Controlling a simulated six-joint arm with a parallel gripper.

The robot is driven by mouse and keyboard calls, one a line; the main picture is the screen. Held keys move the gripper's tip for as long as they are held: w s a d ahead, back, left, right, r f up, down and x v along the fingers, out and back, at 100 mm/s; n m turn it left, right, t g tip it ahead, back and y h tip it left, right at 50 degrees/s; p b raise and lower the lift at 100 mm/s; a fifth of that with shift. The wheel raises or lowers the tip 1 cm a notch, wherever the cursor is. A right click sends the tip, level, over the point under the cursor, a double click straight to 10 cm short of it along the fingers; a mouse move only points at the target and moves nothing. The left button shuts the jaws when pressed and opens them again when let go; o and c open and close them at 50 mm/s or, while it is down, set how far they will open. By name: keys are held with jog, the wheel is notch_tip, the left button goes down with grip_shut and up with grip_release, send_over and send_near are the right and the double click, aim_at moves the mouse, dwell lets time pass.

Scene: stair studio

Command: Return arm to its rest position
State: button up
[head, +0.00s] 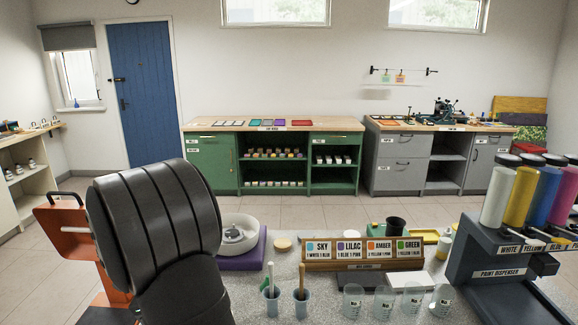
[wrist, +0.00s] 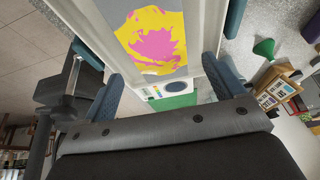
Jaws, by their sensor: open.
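My arm's black ribbed link (head: 155,225) stands large at the left of the head view; my gripper is out of sight there. In the wrist view my gripper (wrist: 161,72) is open, with a blue textured finger at each side. Beyond and between the fingers is a pale frame around a grey surface with yellow and pink paint (wrist: 152,38). I cannot tell how far the fingers are from it. Nothing is clearly held.
On the speckled bench are an orange stand (head: 60,232), a purple-based white bowl device (head: 238,236), two cups with sticks (head: 271,302), several clear cups (head: 383,302), a recipe card stand (head: 350,267) and a paint dispenser (head: 500,273). Cabinets (head: 270,125) line the far wall.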

notch_tip(320, 180, down, 2)
jog(key=shift+f, duration=0.2)
jog(key=shift+a, duration=0.35)
jog(key=v, duration=1)
jog(key=x, duration=1.1)
jog(key=shift+d+f, duration=0.2)
jog(key=shift+f, duration=0.15)
jog(key=r, duration=0.5)
jog(key=shift+w+d+r, duration=0.1)
jog(key=shift+d+r, duration=0.05)
jog(key=shift+d, duration=0.25)
jog(key=d+r, duration=0.6)
jog(key=d, duration=0.6)
jog(key=w+d+f, duration=0.2)
jog(key=d+f, duration=0.1)
jog(key=d, duration=1.5)
jog(key=s+d+f, duration=0.1)
jog(key=s+d, duration=0.3)
jog(key=d, duration=0.4)
jog(key=s+d+f, duration=0.2)
jog(key=s+d, duration=0.3)
jog(key=d, duration=0.4)
jog(key=shift+s+f+m, duration=0.2)
jog(key=shift+f+m, duration=0.05)
jog(key=shift+m, duration=0.05)
